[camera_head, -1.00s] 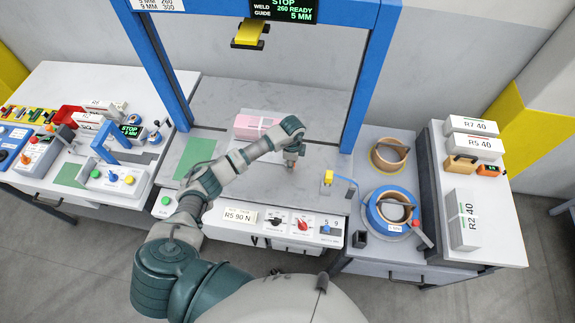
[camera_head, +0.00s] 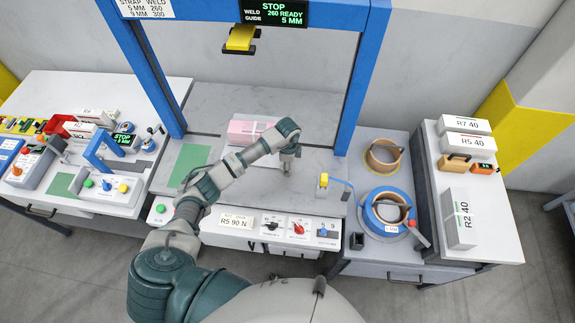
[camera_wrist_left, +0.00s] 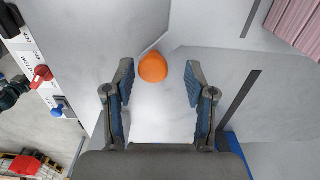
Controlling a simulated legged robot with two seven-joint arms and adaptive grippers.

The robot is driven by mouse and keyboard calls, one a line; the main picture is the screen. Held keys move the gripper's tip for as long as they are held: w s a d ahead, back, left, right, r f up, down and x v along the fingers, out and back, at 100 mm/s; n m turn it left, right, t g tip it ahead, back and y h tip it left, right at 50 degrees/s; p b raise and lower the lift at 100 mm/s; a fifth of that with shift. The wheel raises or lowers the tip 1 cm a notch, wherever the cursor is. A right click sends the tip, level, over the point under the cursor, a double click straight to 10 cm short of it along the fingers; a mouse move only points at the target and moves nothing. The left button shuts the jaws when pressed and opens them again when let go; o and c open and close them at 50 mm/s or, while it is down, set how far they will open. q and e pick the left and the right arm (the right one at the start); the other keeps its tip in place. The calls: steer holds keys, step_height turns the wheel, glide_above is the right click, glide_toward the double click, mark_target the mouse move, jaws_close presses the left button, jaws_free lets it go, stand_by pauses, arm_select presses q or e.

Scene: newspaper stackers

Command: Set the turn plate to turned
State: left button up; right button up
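An orange knob (camera_wrist_left: 153,67) stands on the pale grey worktop, beside a faint angled edge, in the left wrist view. The turn plate's outline is hard to tell from the grey surface. My left gripper (camera_wrist_left: 158,82) is open, its two fingers apart on either side of the knob's near side and not visibly touching it. In the head view my left gripper (camera_head: 288,168) points down at the worktop, right of a pink bundle (camera_head: 245,132) with a white strap; the knob is mostly hidden there. My right gripper is not in view.
A blue frame (camera_head: 362,80) arches over the worktop. A front panel (camera_head: 270,228) carries black, red and blue controls. A yellow-topped post (camera_head: 323,182) stands right of the gripper. Strap coils (camera_head: 388,211) are on the right table, and a green pad (camera_head: 190,163) lies left.

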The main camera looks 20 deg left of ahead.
arm_select(q)
steer(key=shift+s+r, duration=0.1)
steer(key=shift+r, duration=0.1)
step_height(320, 180, up, 12)
steer(key=shift+f, duration=0.25)
stand_by(0.5)
